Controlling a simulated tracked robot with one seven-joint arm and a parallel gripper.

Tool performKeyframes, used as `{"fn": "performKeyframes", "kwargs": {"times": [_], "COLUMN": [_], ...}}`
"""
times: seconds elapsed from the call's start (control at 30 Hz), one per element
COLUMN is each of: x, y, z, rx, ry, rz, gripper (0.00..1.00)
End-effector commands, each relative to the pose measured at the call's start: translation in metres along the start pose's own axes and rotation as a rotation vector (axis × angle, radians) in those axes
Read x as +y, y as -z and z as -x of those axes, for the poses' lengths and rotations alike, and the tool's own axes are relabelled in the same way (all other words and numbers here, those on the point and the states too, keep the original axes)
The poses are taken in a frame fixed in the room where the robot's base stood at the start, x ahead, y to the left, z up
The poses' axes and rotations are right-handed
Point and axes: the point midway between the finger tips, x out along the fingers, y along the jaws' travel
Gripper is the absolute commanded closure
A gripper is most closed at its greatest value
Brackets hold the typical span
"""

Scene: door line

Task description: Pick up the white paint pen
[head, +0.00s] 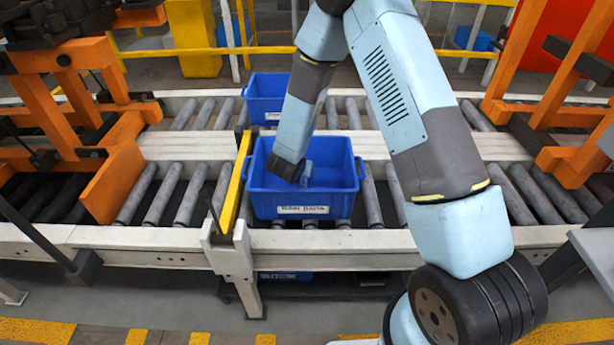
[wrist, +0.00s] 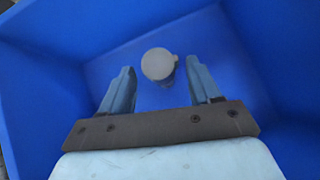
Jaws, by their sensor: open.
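The white paint pen (wrist: 159,67) shows in the wrist view as a pale round end with a short grey body below it, inside the blue bin (wrist: 35,95). It appears to stand upright or nearly so. My gripper (wrist: 162,78) is open, with one finger on each side of the pen and a gap to both. In the head view my gripper (head: 294,172) reaches down into the blue bin (head: 302,206), which sits on the roller conveyor. The pen cannot be made out there, behind the bin wall and my arm.
A second blue bin (head: 266,94) stands on the far conveyor lane. A yellow rail (head: 234,182) runs close along the left of the near bin. Orange frames (head: 80,90) stand at the left and right. The bin walls surround my gripper.

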Motion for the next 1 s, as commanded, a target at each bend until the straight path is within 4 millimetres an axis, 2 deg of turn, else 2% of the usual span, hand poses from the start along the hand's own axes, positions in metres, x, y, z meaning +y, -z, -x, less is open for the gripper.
{"fn": "performKeyframes", "kwargs": {"times": [0.17,0.5,0.77,1.0], "x": [0.000,-0.001,-0.001,-0.001], "y": [0.002,0.007,0.007,0.007], "z": [-0.007,-0.047,-0.052,-0.052], "rx": [0.000,0.000,0.000,0.000], "ry": [0.001,0.000,-0.001,-0.001], "rz": [0.000,-0.001,0.000,0.000], "gripper": [0.38,0.38,0.38,0.59]}}
